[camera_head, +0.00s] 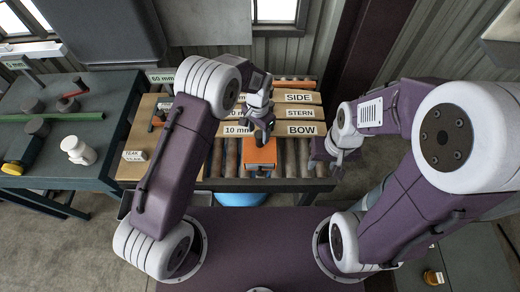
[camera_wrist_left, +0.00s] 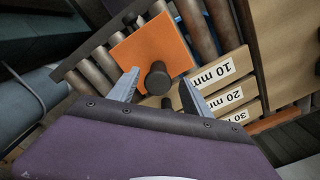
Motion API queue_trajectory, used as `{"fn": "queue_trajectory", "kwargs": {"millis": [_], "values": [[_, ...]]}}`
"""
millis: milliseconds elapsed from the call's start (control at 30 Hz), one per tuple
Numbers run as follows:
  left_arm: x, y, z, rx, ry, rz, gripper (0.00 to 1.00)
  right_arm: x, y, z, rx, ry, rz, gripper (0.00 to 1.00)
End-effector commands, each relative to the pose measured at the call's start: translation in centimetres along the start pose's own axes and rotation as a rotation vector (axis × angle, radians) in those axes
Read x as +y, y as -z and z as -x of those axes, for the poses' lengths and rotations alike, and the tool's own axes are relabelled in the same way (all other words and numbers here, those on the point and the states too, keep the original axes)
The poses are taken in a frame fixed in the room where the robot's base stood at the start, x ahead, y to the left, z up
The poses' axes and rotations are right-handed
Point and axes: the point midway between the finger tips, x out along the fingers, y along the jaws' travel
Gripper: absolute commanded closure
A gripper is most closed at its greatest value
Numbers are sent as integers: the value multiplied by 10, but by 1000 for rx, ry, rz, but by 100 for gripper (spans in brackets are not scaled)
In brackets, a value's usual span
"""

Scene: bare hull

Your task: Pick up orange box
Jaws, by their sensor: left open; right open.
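The orange box (camera_head: 259,157) sits on the roller conveyor near its front edge, just below my left gripper in the head view. In the left wrist view the flat orange top (camera_wrist_left: 138,52) lies beyond the fingers, with a dark round knob (camera_wrist_left: 157,76) at its near side. My left gripper (camera_head: 262,130) is open above the box's far part. Its fingers (camera_wrist_left: 160,92) stand apart, one on each side of the knob in the picture; I cannot tell whether they touch it. My right gripper (camera_head: 337,158) is open and empty, right of the conveyor.
Boards labelled SIDE, STERN and BOW (camera_head: 300,129) lie across the conveyor (camera_head: 310,170) behind the box. A wooden board (camera_head: 133,170) lies to its left. A green-grey table (camera_head: 60,172) with a white jar (camera_head: 78,150) and tools stands at far left. A blue object (camera_head: 240,199) shows below the conveyor.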

Motion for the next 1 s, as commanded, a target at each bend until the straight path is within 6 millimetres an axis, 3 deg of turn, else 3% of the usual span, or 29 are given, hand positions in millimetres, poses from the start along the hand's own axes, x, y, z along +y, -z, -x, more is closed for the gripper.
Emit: {"fn": "queue_trajectory", "kwargs": {"millis": [200,467,667,700,1000], "values": [[3,1,-38,-3,0,0,43,0,0,0,0,0,0,52],[2,2,-42,-1,1,1,43,0,0,0,0,0,0,52],[2,2,-42,-1,1,1,96,0,0,0,0,0,0,52],[2,2,-42,-1,1,1,100,0,0,0,0,0,0,52],[2,2,-42,-1,1,1,100,0,0,0,0,0,0,52]]}}
